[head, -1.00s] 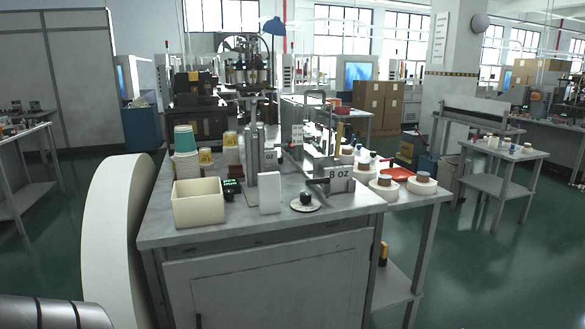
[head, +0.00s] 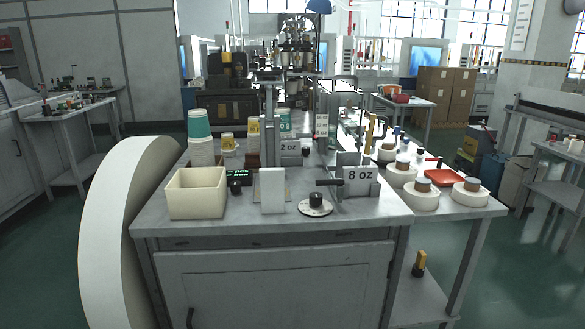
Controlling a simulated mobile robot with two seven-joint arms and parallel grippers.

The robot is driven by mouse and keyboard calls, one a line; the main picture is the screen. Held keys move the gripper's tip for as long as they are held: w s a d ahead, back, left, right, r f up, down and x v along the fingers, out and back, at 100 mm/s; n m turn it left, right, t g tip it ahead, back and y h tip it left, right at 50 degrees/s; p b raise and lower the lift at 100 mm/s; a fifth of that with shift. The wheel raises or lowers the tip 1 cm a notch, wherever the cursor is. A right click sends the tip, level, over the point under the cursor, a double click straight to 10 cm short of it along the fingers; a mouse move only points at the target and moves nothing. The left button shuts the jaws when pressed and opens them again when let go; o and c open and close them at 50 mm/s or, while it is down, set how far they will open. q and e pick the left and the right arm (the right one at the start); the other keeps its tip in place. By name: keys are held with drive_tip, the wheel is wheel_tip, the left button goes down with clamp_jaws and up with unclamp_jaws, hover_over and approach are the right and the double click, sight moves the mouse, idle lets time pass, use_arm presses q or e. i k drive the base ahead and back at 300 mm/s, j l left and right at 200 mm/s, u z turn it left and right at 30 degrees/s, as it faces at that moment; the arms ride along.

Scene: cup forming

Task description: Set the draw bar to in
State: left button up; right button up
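The grey-topped workbench (head: 275,225) stands ahead of me in the head view. A black handle (head: 327,182) juts out left of a grey block marked "8 OZ" (head: 361,176) near its front right. I cannot tell whether this handle is the draw bar, and no in or out position can be read. A round pale dial with a black knob (head: 315,206) lies in front of it. Behind stands a second grey block marked "2 OZ" (head: 290,149), perhaps partly covered. Neither of my grippers is in view.
A beige open box (head: 196,194), a white block (head: 272,190) and stacked paper cups (head: 201,140) stand on the bench. A large white roll (head: 112,235) stands at its left. A side table at right holds paper rolls (head: 421,194) and a red tray (head: 440,178).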

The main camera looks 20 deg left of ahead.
sight(342, 158)
drive_tip(key=i+l+u, duration=0.25)
drive_tip(key=u, duration=0.25)
drive_tip(key=i+l+u, duration=0.15)
drive_tip(key=l+u, duration=0.3)
drive_tip(key=j, duration=0.1)
